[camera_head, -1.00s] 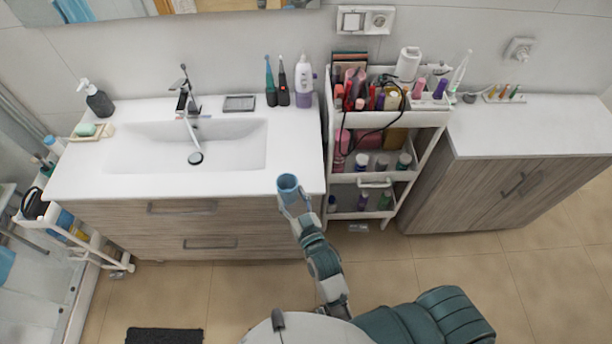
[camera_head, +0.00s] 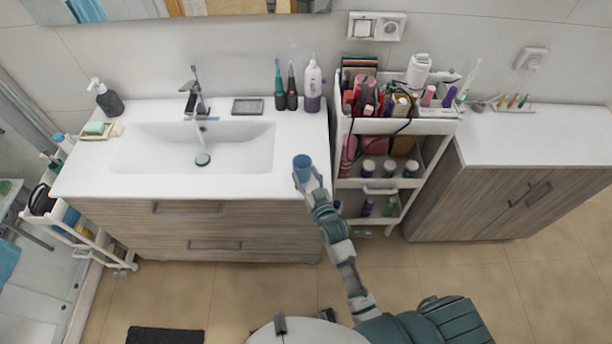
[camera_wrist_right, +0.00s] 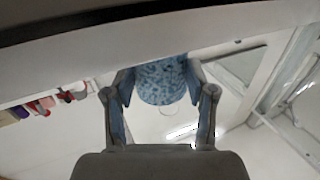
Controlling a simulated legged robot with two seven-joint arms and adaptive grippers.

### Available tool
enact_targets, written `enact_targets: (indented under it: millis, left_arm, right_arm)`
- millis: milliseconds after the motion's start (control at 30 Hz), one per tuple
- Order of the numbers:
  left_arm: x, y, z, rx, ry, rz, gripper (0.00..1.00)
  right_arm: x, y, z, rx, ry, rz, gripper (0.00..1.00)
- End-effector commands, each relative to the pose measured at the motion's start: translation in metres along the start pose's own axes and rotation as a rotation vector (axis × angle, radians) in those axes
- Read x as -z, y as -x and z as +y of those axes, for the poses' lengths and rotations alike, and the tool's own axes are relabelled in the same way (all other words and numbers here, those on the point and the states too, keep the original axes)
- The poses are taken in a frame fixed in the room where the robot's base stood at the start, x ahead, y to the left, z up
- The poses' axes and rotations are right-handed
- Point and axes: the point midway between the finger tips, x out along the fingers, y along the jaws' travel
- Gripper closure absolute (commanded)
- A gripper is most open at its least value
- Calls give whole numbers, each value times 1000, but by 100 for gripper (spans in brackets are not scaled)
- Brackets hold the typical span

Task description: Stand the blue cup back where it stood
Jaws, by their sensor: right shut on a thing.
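The blue cup (camera_head: 302,161) is at the front right part of the white washbasin counter (camera_head: 300,130) in the head view. My right gripper (camera_head: 305,177) is shut on it from the front. In the right wrist view the patterned blue cup (camera_wrist_right: 162,80) sits between the two fingers of the right gripper (camera_wrist_right: 160,95). The cup looks close to upright in the head view. I cannot tell whether its base touches the counter.
Two electric toothbrushes (camera_head: 286,88) and a white and purple bottle (camera_head: 313,85) stand at the counter's back right. The sink (camera_head: 235,150) lies left of the cup. A loaded cosmetics cart (camera_head: 390,184) stands close on the right. The counter around the cup is clear.

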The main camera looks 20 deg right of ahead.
Motion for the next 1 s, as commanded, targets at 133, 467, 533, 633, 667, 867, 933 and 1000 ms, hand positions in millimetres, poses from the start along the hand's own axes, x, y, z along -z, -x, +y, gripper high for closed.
enact_targets:
  millis: [133, 467, 533, 633, 667, 867, 933, 1000]
  left_arm:
    - [0, 0, 0, 0, 0, -1, 48]
    - [-1, 0, 0, 0, 0, -1, 48]
    - [-1, 0, 0, 0, 0, -1, 48]
    - [0, 1, 0, -1, 0, -1, 48]
    - [-1, 0, 1, -1, 0, -1, 48]
    - [0, 0, 1, -1, 0, -1, 48]
    - [0, 0, 1, -1, 0, -1, 48]
    - [0, -1, 1, -1, 0, -1, 48]
  right_arm:
    - [-1, 0, 0, 0, 0, 0, 90]
    - [-2, 0, 0, 0, -1, 0, 19]
    - [-2, 0, 0, 0, 0, 0, 19]
    - [2, 0, 0, 0, 0, 1, 19]
    - [0, 3, 0, 0, 0, 0, 19]
    - [-1, 38, 0, 0, -1, -3, 19]
    - [-1, 55, 0, 0, -1, -3, 19]
    - [-1, 71, 0, 1, -1, -3, 19]
